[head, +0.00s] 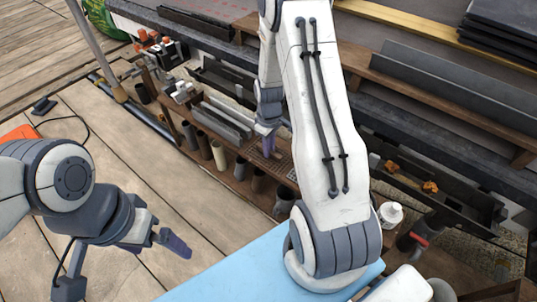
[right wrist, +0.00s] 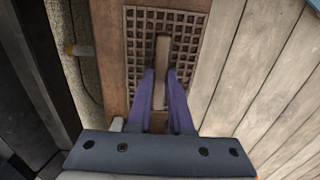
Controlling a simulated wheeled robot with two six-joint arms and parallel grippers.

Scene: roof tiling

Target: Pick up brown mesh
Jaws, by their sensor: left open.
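The brown mesh (right wrist: 190,30) is a square-holed grid panel with a raised bar (right wrist: 161,60) along its middle. In the head view the mesh (head: 281,168) lies on the low wooden shelf, partly hidden by my right arm. My right gripper (right wrist: 161,88) points down at it, with one purple finger on each side of the bar. I cannot tell whether the fingers press on the bar. In the head view the right gripper (head: 266,141) is at the shelf. My left gripper (head: 172,241) is open and empty above the wooden floor.
Several dark cylinders (head: 219,154) stand along the shelf beside the mesh. A light blue surface (head: 235,270) is at the front. A white bottle (head: 390,214) and a black tray with orange pieces (head: 430,187) are to the right. The plank floor (head: 120,130) at left is mostly clear.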

